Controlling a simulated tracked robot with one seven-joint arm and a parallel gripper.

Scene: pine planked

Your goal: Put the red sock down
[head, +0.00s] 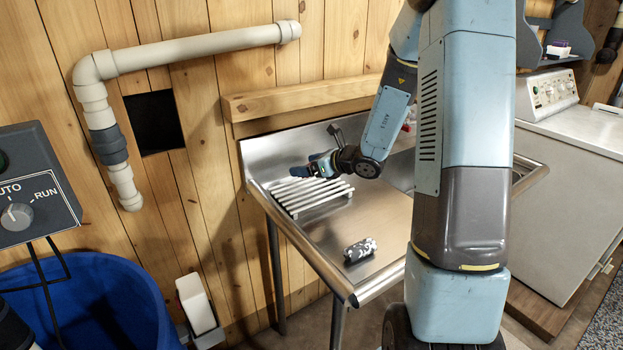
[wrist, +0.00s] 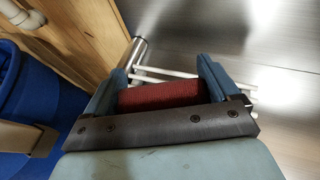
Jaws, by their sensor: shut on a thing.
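My gripper (head: 305,171) reaches over the left part of the steel sink counter, at the white slatted rack (head: 312,199). In the wrist view the red sock (wrist: 163,95) lies between the two blue fingers of my gripper (wrist: 165,85), which is shut on it. The white bars of the rack (wrist: 168,74) show just past the sock. I cannot tell whether the sock touches the rack. In the head view the sock is not clearly visible.
A blue barrel (head: 120,300) stands at the lower left. A white washing machine (head: 570,160) is at the right. The steel surface around the cloth is clear.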

